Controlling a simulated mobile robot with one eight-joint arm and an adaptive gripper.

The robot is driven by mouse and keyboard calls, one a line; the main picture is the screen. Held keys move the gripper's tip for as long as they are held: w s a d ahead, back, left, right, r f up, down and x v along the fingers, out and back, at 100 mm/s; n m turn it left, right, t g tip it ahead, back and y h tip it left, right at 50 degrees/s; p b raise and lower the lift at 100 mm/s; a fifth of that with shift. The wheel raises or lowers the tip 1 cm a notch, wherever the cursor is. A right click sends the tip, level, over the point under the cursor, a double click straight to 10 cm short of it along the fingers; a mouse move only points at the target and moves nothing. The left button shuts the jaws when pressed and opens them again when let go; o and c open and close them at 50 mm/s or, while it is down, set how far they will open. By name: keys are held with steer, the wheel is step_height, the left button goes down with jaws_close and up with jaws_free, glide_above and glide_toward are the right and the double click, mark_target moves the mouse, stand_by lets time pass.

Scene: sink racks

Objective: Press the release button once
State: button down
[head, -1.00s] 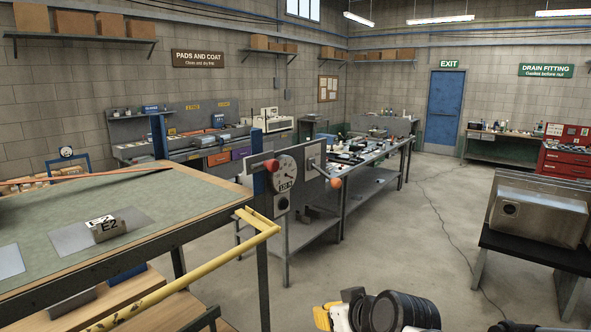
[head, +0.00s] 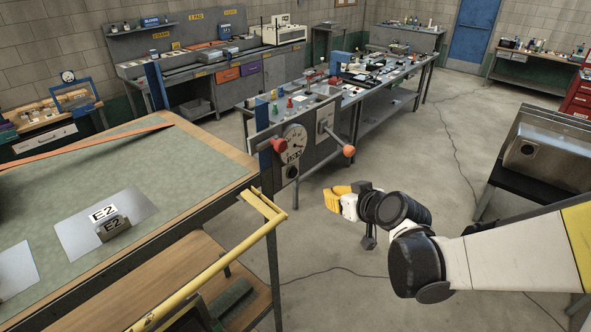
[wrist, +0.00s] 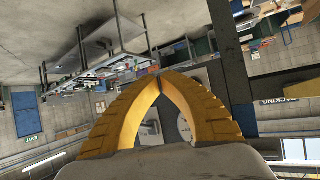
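My gripper (head: 328,198) has yellow fingers and is in the air, right of and below the panel in the picture. In the wrist view its fingertips (wrist: 158,77) meet with nothing between them; part of the panel shows behind.
A plate with an E2 block (head: 112,229) lies on the bench. A steel sink (head: 545,150) on a dark stand is at the right. Open floor lies between.

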mark_target(293, 173)
steer(key=w+a, duration=0.5)
steer(key=a, duration=0.2)
steer(key=shift+w, duration=0.3)
stand_by(1.4)
steer(key=shift+w+a, duration=0.25)
steer(key=shift+a, duration=0.05)
steer(key=shift+w+a+b, duration=0.25)
steer(key=shift+a+b, duration=0.1)
steer(key=shift+b, duration=0.05)
stand_by(0.7)
stand_by(0.4)
steer(key=shift+s+d, duration=0.55)
steer(key=shift+d, duration=0.15)
